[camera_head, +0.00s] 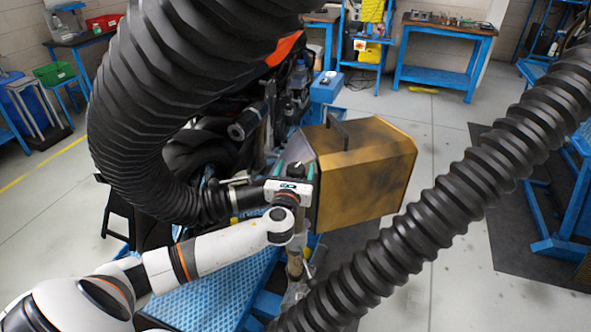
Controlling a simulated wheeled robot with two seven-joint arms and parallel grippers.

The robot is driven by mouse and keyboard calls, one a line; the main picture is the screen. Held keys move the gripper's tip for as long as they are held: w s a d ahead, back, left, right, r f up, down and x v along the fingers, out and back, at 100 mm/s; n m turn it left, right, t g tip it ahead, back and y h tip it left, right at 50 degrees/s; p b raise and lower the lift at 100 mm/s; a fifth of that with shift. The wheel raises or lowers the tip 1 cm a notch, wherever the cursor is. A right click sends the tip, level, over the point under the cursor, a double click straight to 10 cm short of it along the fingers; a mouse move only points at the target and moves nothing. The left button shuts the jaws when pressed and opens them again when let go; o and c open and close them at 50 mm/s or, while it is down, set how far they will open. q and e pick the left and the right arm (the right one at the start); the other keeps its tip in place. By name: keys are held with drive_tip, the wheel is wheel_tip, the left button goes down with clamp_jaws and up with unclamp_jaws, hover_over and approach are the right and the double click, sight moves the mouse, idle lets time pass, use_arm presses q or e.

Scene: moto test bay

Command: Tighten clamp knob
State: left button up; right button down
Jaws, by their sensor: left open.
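My left arm comes in from the lower left, and my left gripper (297,172) is at the middle of the view, beside the end of a thick black ribbed hose (150,120). It points away from me, so its fingertips are largely hidden behind its own body. A metal clamp band (234,200) sits around the hose end, just left of the gripper. I cannot clearly make out the clamp knob; it may be small or hidden by the gripper. I cannot tell whether the gripper touches anything. My right gripper is not in view.
A brass-coloured box (365,175) stands close to the right of the gripper. A motorcycle (205,150) is behind the hose on a blue lift platform (215,290). A second ribbed hose (450,210) crosses the right foreground. Blue workbenches (440,75) stand at the back.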

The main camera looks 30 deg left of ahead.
use_arm(q)
drive_tip(key=c, duration=1)
